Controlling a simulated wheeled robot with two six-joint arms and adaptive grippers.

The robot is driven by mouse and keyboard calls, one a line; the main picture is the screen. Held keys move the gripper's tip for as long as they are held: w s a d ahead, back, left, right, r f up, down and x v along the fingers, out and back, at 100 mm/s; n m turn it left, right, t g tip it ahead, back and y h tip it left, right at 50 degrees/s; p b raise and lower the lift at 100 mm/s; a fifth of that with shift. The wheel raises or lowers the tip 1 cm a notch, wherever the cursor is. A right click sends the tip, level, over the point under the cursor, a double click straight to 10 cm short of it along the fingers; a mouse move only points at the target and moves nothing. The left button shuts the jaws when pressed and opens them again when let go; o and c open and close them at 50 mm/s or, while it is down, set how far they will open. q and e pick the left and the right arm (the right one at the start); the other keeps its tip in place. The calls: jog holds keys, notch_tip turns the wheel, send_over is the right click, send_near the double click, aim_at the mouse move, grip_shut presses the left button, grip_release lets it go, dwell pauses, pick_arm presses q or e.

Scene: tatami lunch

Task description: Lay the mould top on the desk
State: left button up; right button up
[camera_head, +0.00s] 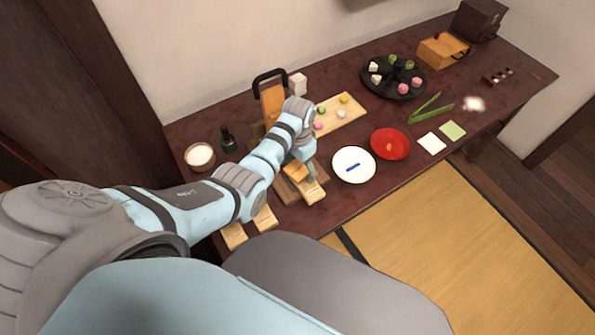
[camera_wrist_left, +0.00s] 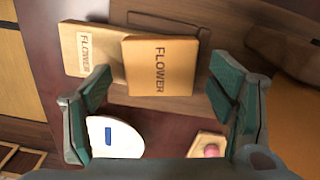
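A wooden mould piece marked FLOWER (camera_wrist_left: 160,66), likely the mould top, shows in the left wrist view and as an orange block (camera_head: 296,173) in the head view. It overlaps the edge of a second, paler FLOWER piece (camera_wrist_left: 84,62), which also shows in the head view (camera_head: 313,192). My left gripper (camera_wrist_left: 160,85) is open. Its teal fingers stand wide on either side of the upper piece, with gaps showing. In the head view the left gripper (camera_head: 301,160) hangs just over these pieces. My right gripper is not in view.
The dark desk (camera_head: 335,215) also holds a white plate (camera_head: 340,173), a red plate (camera_head: 390,133), a wooden board of sweets (camera_head: 350,113), a black tray (camera_head: 370,77) and a bowl (camera_head: 188,152). More wooden pieces (camera_head: 264,219) lie at the near edge.

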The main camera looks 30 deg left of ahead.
pick_arm(q)
jog(key=c, duration=1.2)
jog(key=shift+o, duration=0.2)
jog(key=shift+r, duration=0.15)
